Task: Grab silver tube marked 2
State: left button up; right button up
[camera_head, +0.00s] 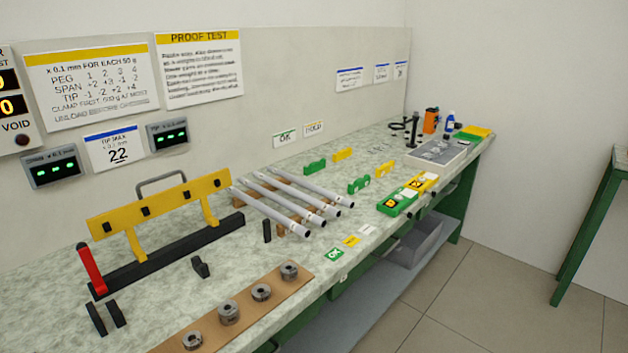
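Several silver tubes lie side by side on wooden rests (292,229) in the middle of the bench. From front to back they are a first tube (268,212), a second tube (285,203), a third tube (299,195) and a last tube (313,187). Their near ends show dark openings and point to the lower right. I cannot read any number on them, so I cannot tell which is marked 2. Neither of my grippers is in view.
A yellow clamp frame (130,217) with a red handle (91,269) stands left of the tubes. Ring-shaped weights (229,310) sit on a brown board in front. Green and yellow blocks (397,201) lie to the right. A grey tray (440,152) is farther back.

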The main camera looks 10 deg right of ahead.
aim_at(332, 198)
jog(key=i+l, duration=0.2)
jog(key=l, duration=0.15)
jog(key=i+l+u, duration=0.1)
jog(key=l, duration=0.25)
jog(key=i+l, duration=0.3)
jog(key=i+l+u, duration=0.1)
jog(key=l, duration=0.35)
jog(key=i+l, duration=0.5)
jog(key=l, duration=0.3)
jog(key=i+l+u, duration=0.1)
jog(key=l, duration=0.3)
jog(key=i, duration=0.05)
